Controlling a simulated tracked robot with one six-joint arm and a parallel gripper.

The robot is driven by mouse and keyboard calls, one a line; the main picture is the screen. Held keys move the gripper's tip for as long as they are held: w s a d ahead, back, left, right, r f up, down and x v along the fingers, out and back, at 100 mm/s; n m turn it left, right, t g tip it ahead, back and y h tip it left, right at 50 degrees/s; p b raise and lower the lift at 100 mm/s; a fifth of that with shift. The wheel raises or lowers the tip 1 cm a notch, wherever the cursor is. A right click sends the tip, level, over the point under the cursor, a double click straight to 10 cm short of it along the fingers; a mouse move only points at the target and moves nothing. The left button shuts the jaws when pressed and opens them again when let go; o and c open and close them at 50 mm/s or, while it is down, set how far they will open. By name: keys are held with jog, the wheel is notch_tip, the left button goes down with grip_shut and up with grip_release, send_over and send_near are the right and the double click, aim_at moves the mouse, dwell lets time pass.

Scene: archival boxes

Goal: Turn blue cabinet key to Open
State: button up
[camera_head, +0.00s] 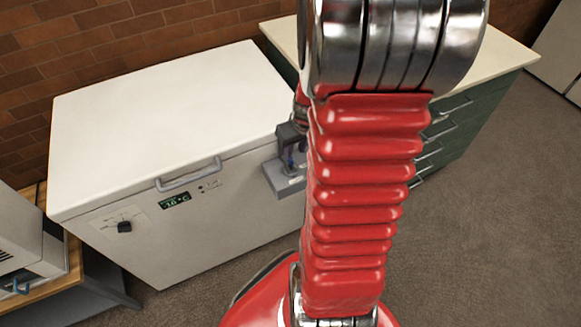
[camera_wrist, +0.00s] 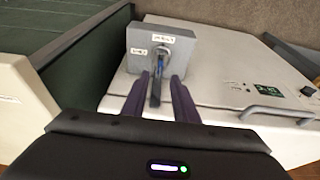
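A grey lock box (camera_wrist: 180,50) with two small white labels shows in the wrist view, at the end of the white chest unit. The label text is too small to read surely. My gripper (camera_wrist: 159,76) is open, with one dark purple finger on each side of the key and gaps visible between. In the head view the grey lock box (camera_head: 284,181) is at the chest's front right, partly hidden by my gripper and red arm.
The white chest (camera_head: 170,120) has a front handle (camera_head: 188,174), a small display (camera_head: 174,200) and a black knob (camera_head: 124,226). A green drawer cabinet (camera_head: 460,125) stands to its right, partly behind my arm. A grey machine (camera_head: 30,240) stands at lower left. Floor at right is clear.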

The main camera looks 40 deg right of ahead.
aim_at(292, 160)
jog(key=shift+x, duration=3.95)
grip_shut()
